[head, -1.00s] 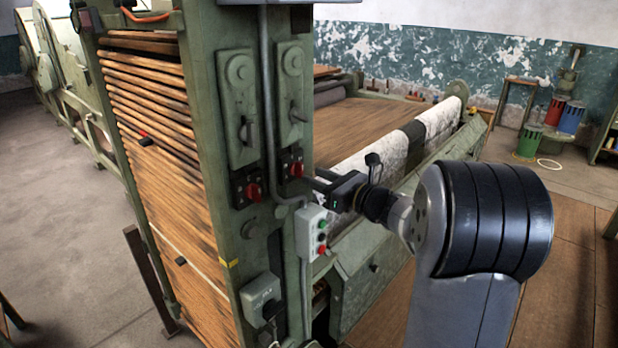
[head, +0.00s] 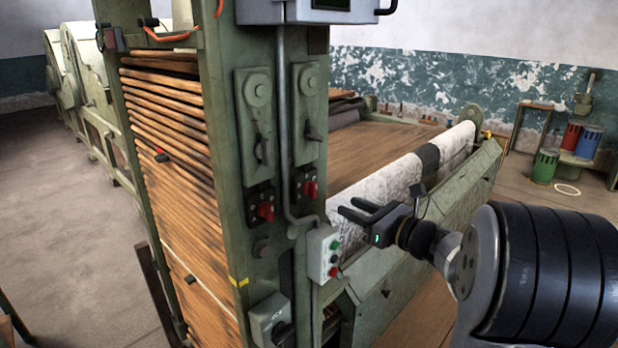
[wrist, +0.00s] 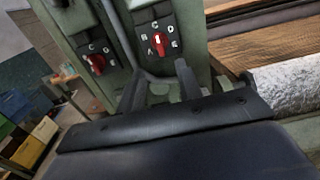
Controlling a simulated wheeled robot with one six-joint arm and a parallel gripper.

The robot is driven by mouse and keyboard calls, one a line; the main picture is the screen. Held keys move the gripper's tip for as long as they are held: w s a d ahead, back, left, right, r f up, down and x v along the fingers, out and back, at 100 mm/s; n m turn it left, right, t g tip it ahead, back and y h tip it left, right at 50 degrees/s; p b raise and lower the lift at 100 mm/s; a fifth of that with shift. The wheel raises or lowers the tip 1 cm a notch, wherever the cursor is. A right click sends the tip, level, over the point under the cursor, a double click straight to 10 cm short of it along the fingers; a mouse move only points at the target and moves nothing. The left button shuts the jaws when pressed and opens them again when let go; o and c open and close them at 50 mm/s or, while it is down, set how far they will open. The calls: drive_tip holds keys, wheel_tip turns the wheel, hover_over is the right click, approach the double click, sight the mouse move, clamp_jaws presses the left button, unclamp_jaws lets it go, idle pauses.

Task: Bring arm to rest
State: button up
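My gripper (head: 354,209) is black and sits at the end of my arm, in front of the green machine frame (head: 225,125). Its two fingers are apart with nothing visible between them, and they point left toward the machine's post. In the wrist view the fingers of my gripper (wrist: 158,85) also stand apart and empty. Beyond them is a red rotary switch (wrist: 160,40) with letters around it, and a second red switch (wrist: 97,62) to its left. My gripper appears apart from the switches in the head view.
A grey button box (head: 323,253) with green and red buttons is on the post below my gripper. A white roll (head: 375,185) with a dark band lies behind it. Stacked wooden slats (head: 175,150) fill the frame. Red, blue and green cans (head: 545,166) stand far right.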

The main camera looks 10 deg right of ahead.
sight(316, 191)
drive_tip(key=p+x, duration=0.2)
drive_tip(key=x, duration=0.8)
drive_tip(key=shift+n, duration=0.3)
